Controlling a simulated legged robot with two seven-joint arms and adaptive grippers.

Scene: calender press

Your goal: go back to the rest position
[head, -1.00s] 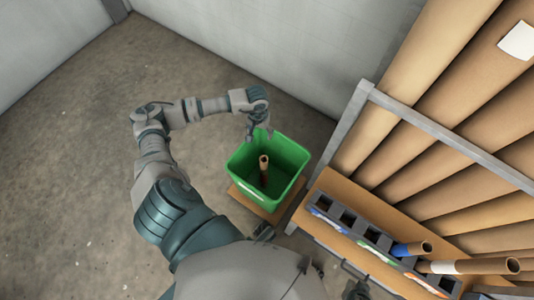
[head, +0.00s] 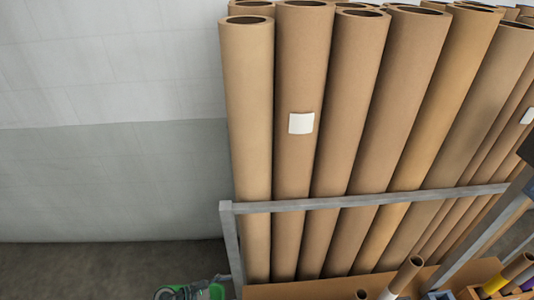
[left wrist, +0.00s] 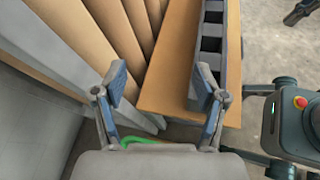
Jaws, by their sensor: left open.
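My left gripper (left wrist: 161,85) is open and empty in the left wrist view, its two blue-padded fingers spread wide. It is above the floor by the wooden shelf (left wrist: 165,75) and the rack of tubes. A sliver of the green bin (left wrist: 138,139) shows just past the palm. In the head view, only a small part of the green bin (head: 217,291) shows at the bottom edge, with grey parts of my left arm in front of it. The bin's inside is hidden. I cannot make out my right gripper.
Tall brown cardboard tubes (head: 300,170) stand behind a grey metal rail (head: 370,200). Shorter tubes (head: 402,278) stand at the bottom right. A bare wall (head: 110,120) is at the left.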

